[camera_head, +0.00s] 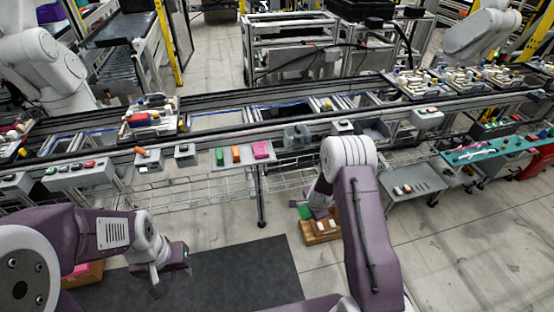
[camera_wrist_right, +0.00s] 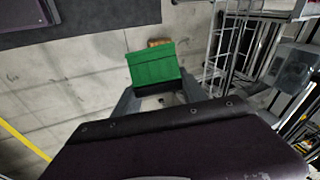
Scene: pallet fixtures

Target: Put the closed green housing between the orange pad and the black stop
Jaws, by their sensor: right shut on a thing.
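The green housing (camera_wrist_right: 153,66) is a ribbed green block between the two grey fingers of my right gripper (camera_wrist_right: 160,98) in the right wrist view. In the head view a bit of its green (camera_head: 304,212) shows beside my right gripper (camera_head: 316,205), above a wooden box. My right arm hides part of this area. My left gripper (camera_head: 170,272) hangs over the dark floor mat at lower left, away from the housing; its finger gap is unclear. I cannot make out the orange pad or the black stop for certain among the small parts on the conveyor pallets.
The wooden box (camera_head: 318,239) holds white pieces. A grey shelf (camera_head: 219,147) carries green, orange (camera_head: 236,153) and pink (camera_head: 261,149) blocks. Conveyor pallets stand at left (camera_head: 132,132) and right (camera_head: 420,91). Wire mesh runs below the conveyor; the mat (camera_head: 235,275) is clear.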

